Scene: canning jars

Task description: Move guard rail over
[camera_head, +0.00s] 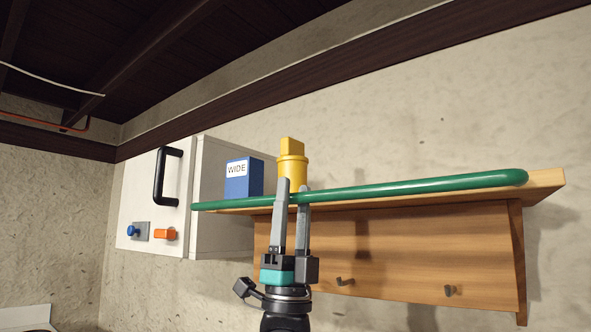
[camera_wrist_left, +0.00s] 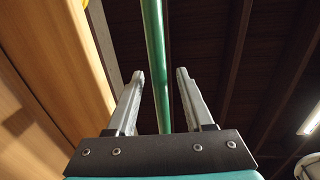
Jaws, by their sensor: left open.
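The guard rail is a green bar (camera_head: 420,187) along the front edge of a wooden shelf (camera_head: 545,184). My left gripper (camera_head: 292,188) is open below and in front of the rail, fingers pointing up, and its tips overlap the rail in the head view. In the left wrist view the green rail (camera_wrist_left: 154,60) runs between the two open fingers (camera_wrist_left: 158,78); I cannot tell whether either finger touches it. A blue box marked WIDE (camera_head: 240,180) and a yellow object (camera_head: 292,165) stand on the shelf behind the rail. My right gripper is not seen.
A white cabinet (camera_head: 210,170) with a black handle (camera_head: 165,178), a blue knob (camera_head: 133,231) and an orange switch (camera_head: 166,235) is at the left. Hooks (camera_head: 449,291) stick out from the board under the shelf. The space in front of the shelf's right part looks clear.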

